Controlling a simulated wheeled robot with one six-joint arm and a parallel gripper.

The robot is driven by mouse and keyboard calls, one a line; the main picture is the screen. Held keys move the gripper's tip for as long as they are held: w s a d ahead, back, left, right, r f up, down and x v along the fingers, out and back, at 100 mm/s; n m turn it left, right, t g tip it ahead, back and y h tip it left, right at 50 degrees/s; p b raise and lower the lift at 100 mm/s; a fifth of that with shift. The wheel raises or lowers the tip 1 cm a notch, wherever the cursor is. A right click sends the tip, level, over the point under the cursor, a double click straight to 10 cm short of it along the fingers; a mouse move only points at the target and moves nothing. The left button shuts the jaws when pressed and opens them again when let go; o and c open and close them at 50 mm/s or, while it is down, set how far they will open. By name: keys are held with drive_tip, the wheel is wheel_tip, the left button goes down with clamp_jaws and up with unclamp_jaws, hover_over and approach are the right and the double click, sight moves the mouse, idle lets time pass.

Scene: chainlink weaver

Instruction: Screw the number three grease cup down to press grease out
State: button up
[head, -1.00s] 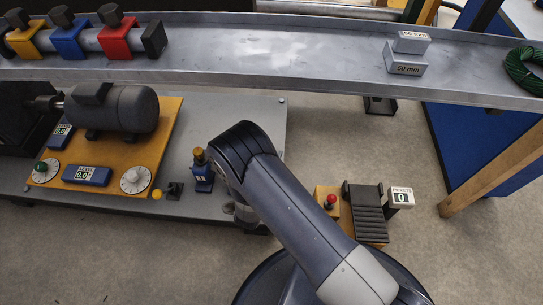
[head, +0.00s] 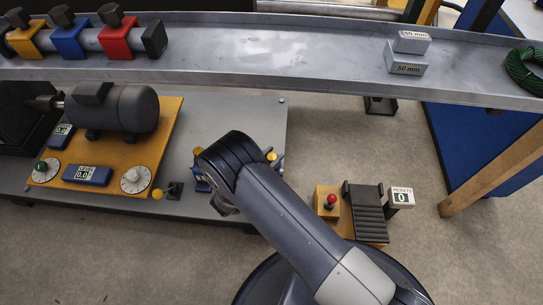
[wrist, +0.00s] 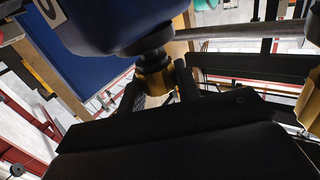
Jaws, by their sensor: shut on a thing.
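In the wrist view my gripper (wrist: 158,88) has its two dark fingers on either side of a brass grease cup (wrist: 155,66) and is shut on it. The cup joins a dark fitting on a blue block (wrist: 105,25). A white label (wrist: 49,10) on the block is cut off, so I cannot read its number. In the head view my arm hides the gripper and the held cup. Another yellow-topped cup (head: 271,156) shows just right of my arm's elbow, and part of a blue block (head: 201,184) shows on its left.
A motor (head: 112,108) on an orange plate with dials stands at the left. A metal trough (head: 260,50) runs across above, with grey 50 mm blocks (head: 405,62) on it. A red-knobbed box (head: 328,203) and a small ramp (head: 367,220) are at the right.

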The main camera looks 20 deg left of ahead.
drive_tip(key=o, duration=0.9)
drive_tip(key=shift+o, duration=0.2)
drive_tip(key=p+v, duration=0.3)
drive_tip(key=v, duration=0.7)
drive_tip(key=shift+s, duration=0.35)
drive_tip(key=shift+o, duration=0.2)
drive_tip(key=shift+a, duration=0.15)
